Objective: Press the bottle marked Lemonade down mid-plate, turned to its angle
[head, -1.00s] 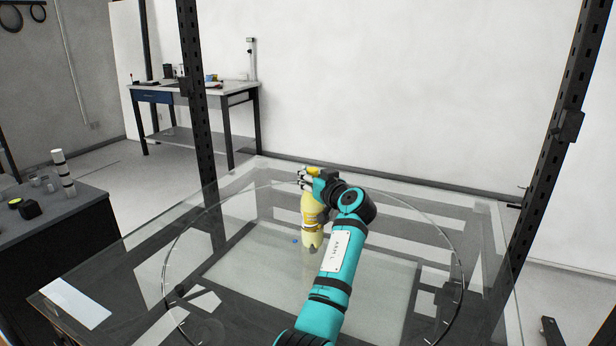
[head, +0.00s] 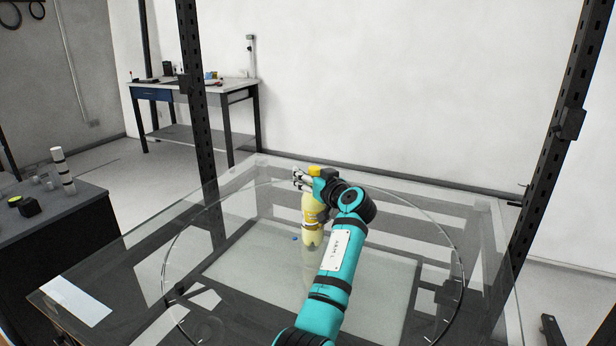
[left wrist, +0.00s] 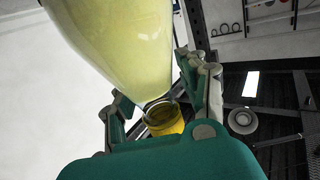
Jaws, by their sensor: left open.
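The bottle (head: 312,222), pale yellow with a yellow cap and a banded label, stands about upright on the round glass plate (head: 250,310), a little behind its middle. I cannot read its label. My left gripper (head: 305,182) is at the bottle's neck, its fingers apart. In the left wrist view the bottle's pale yellow body (left wrist: 120,40) fills the upper left, and its yellow cap (left wrist: 165,120) lies between the open fingers of the left gripper (left wrist: 163,95). Whether a finger touches the bottle I cannot tell. My right gripper is not in view.
A small blue mark (head: 294,239) is on the plate left of the bottle. A dark cabinet (head: 60,235) with small items stands at the left. Dark perforated posts (head: 200,120) rise at the plate's left and right. The rest of the plate is clear.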

